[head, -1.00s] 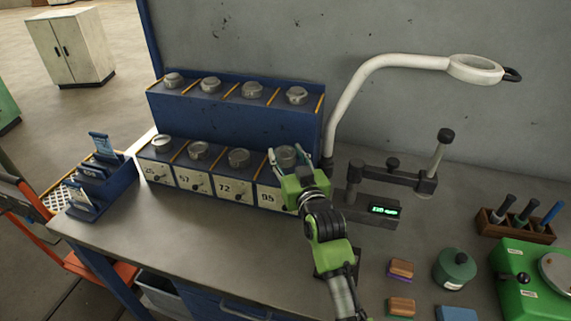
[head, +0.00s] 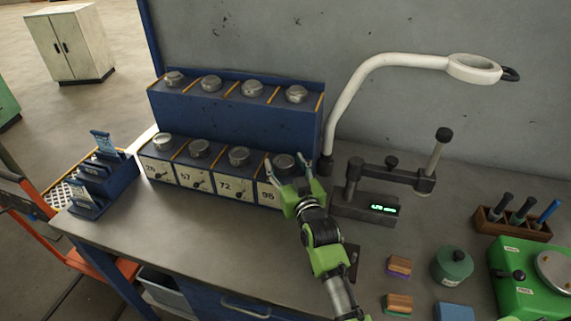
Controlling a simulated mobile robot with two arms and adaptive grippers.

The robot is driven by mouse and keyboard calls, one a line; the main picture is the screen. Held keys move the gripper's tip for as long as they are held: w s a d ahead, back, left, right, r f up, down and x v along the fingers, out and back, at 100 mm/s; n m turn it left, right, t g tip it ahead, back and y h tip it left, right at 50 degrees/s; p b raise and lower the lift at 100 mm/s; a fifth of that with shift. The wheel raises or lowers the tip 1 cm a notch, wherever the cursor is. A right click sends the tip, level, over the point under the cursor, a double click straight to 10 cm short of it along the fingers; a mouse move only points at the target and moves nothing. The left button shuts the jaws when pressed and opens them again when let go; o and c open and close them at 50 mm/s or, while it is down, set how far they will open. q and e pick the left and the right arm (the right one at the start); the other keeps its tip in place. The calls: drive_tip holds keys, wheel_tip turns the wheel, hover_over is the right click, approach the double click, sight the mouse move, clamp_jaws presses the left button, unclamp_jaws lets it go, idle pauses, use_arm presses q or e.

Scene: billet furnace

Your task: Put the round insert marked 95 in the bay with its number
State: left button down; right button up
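A round grey metal insert (head: 284,163) sits in the rightmost bay of the front row, above the label plate 95 (head: 268,194). The insert's own mark is too small to read. My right gripper (head: 285,167) is at this bay with its two fingers spread, one on each side of the insert as seen from above. I see no grip on it. The blue bay rack (head: 235,125) also has bays labelled 57 and 72 and a leftmost one hard to read, each with a round insert. My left gripper is not in view.
Several more round inserts (head: 252,89) stand on the rack's upper tier. Right of my gripper are a gauge stand with a lit display (head: 368,205) and a white lamp arm (head: 340,105). Small blocks (head: 398,266) and a green pot (head: 452,266) lie front right. The table front left is clear.

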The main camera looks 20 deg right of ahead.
drive_tip(key=shift+s+r, duration=0.1)
drive_tip(key=shift+r, duration=0.05)
drive_tip(key=s+b, duration=0.2)
drive_tip(key=s, duration=1)
drive_tip(key=shift+r, duration=0.35)
drive_tip(key=shift+w, duration=0.1)
